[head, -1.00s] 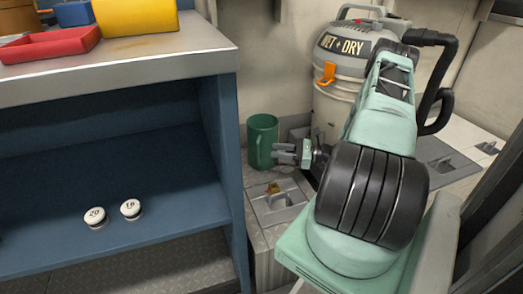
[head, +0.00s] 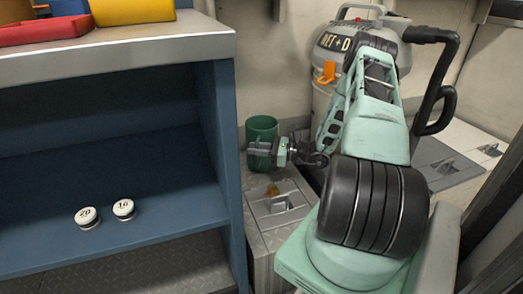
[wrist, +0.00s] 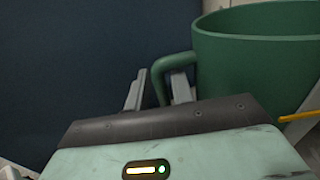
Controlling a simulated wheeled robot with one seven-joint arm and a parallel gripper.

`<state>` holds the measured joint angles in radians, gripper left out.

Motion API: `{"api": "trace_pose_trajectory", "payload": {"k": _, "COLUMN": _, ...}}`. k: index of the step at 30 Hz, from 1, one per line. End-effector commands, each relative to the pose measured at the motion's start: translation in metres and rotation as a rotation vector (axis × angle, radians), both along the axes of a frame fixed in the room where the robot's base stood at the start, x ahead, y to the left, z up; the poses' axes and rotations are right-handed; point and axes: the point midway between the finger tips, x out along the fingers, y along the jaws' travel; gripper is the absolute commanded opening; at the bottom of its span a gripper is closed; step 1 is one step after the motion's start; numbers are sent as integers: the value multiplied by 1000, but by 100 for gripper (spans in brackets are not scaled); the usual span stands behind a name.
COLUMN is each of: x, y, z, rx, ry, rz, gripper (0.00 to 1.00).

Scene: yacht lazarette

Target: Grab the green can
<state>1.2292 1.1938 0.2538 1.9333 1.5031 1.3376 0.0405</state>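The green can (head: 262,128) is a dark green mug-like vessel with an open top and a side handle. It stands upright on the grey surface beside the blue cabinet. In the wrist view the can (wrist: 262,65) fills the upper right, and its handle (wrist: 158,85) is between my two fingers. My gripper (head: 256,152) is at the can's near side, with its fingers overlapping the can's lower part in the head view. In the wrist view my gripper (wrist: 158,92) looks open around the handle. Whether either finger touches it is unclear.
The blue cabinet (head: 222,130) stands close on the left, with two white numbered caps on its shelf. A grey locker lid with a latch (head: 280,203) lies in front of the can. A wet-dry vacuum (head: 330,60) stands behind my arm.

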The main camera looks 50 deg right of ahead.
Motion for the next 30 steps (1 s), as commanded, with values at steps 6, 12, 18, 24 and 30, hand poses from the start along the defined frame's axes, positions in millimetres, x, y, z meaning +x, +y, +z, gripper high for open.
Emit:
{"api": "trace_pose_trajectory", "payload": {"k": 6, "x": 0, "y": 0, "z": 0, "rx": 0, "ry": 0, "rz": 0, "gripper": 0}}
{"api": "trace_pose_trajectory", "payload": {"k": 12, "x": 0, "y": 0, "z": 0, "rx": 0, "ry": 0, "rz": 0, "gripper": 0}}
{"api": "trace_pose_trajectory", "payload": {"k": 18, "x": 0, "y": 0, "z": 0, "rx": 0, "ry": 0, "rz": 0, "gripper": 0}}
{"api": "trace_pose_trajectory", "payload": {"k": 24, "x": 0, "y": -1, "z": 0, "rx": 0, "ry": 0, "rz": -1, "gripper": 0}}
{"api": "trace_pose_trajectory", "payload": {"k": 30, "x": 0, "y": -1, "z": 0, "rx": 0, "ry": 1, "rz": -1, "gripper": 0}}
